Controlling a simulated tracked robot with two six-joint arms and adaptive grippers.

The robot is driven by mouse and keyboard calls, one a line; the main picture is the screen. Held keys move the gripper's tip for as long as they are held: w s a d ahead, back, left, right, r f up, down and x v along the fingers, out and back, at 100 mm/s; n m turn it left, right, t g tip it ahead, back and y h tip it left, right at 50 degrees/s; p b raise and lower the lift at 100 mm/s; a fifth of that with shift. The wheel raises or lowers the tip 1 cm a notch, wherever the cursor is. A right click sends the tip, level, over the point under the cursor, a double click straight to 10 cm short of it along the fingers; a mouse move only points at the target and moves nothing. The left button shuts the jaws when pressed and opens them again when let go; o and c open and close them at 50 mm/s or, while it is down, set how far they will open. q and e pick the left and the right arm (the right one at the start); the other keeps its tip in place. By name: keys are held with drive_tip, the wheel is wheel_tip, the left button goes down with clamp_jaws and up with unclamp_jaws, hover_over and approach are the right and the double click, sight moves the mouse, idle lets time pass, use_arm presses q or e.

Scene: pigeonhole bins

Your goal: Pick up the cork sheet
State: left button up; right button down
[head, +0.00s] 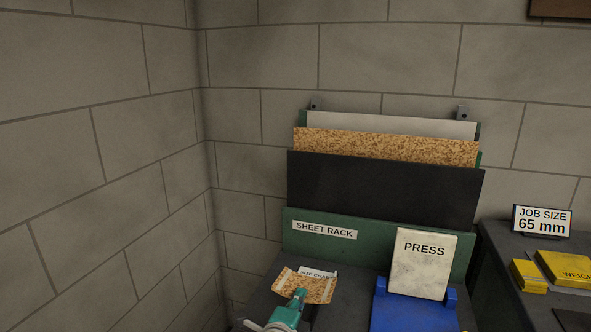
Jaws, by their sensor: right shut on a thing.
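A small speckled cork sheet (318,291) with pale strips along its edges shows at the bottom, left of the press. My right gripper (300,294) is shut on this small cork sheet at its near side; the fingertips are hard to make out. A larger cork sheet (385,146) stands upright in the sheet rack (400,228), between a pale grey sheet (390,124) behind it and a black sheet (385,188) in front. The black sheet hides its lower part. My left gripper is not in view.
A white size chart label (318,272) is partly hidden behind the small cork sheet. A blue press (412,313) with a cream plate (423,263) stands right of it. Yellow weights (565,267) and a "JOB SIZE 65 mm" sign (542,221) are at the right. Block walls close the left and back.

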drive_tip(key=shift+r, duration=0.15)
drive_tip(key=shift+r+p, duration=0.9)
drive_tip(key=shift+r, duration=1)
drive_tip(key=shift+s, duration=0.1)
drive_tip(key=s+a+r, duration=0.1)
drive_tip(key=s+r, duration=0.3)
drive_tip(key=s, duration=0.1)
drive_tip(key=shift+s+a+p, duration=0.3)
drive_tip(key=shift+a, duration=0.1)
